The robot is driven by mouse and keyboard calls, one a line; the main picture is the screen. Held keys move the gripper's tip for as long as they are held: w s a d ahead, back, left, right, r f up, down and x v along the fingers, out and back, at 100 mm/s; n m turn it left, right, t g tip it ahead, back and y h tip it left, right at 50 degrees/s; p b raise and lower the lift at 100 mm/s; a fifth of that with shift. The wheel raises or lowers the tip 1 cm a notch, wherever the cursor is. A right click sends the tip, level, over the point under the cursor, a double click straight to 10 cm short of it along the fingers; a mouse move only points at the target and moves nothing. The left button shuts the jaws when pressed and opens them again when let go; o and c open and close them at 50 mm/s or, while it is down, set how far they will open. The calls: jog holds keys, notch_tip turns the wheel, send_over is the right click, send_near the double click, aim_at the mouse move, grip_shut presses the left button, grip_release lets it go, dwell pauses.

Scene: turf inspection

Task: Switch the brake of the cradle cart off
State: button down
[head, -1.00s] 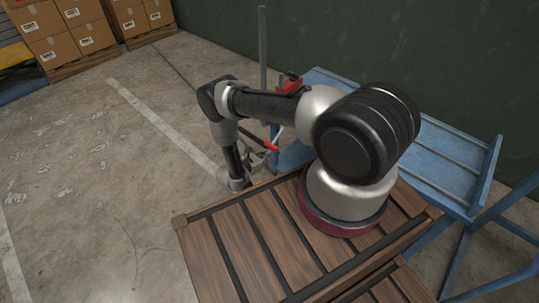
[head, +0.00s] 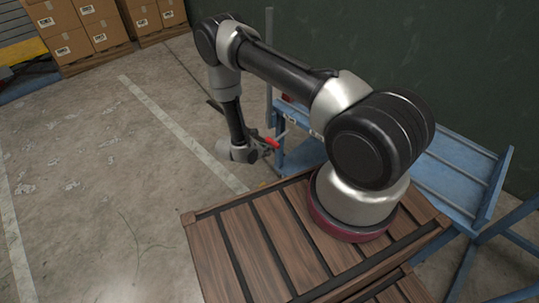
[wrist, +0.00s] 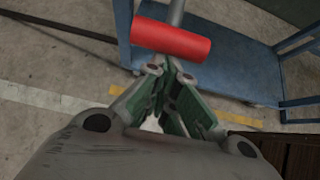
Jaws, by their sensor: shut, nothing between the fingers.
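The blue cradle cart (head: 440,165) stands to the right, partly hidden behind my arm. A red cylindrical grip (head: 273,143) on a grey rod shows at the cart's near left end. It looks like the brake lever's handle, and in the wrist view the red grip (wrist: 172,40) lies crosswise just ahead of my fingertips. My gripper (wrist: 171,73) is shut and empty, its tips close below the grip. I cannot tell if they touch it. In the head view, my gripper (head: 262,150) is small beside the red grip.
A slatted wooden deck (head: 235,245) lies in front, under my arm's base. A grey upright post (head: 269,60) rises by the cart's end. Stacked cardboard boxes (head: 75,45) stand at the far left. The concrete floor (head: 100,190) to the left is clear.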

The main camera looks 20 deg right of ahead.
jog(key=r+y, duration=0.1)
jog(key=r, duration=0.1)
jog(key=r+g+y, duration=0.1)
jog(key=r+y, duration=0.2)
jog(key=r, duration=0.1)
jog(key=shift+w+d+r+g+y, duration=0.15)
jog(key=shift+d+r+g+y, duration=0.15)
jog(key=shift+g+y, duration=0.1)
jog(key=shift+d+r+y, duration=0.2)
jog(key=shift+r+y, duration=0.35)
jog(key=shift+y, duration=0.05)
jog(key=shift+w+d+r, duration=0.15)
jog(key=shift+d+r, duration=0.05)
jog(key=shift+r, duration=0.45)
jog(key=shift+w, duration=0.1)
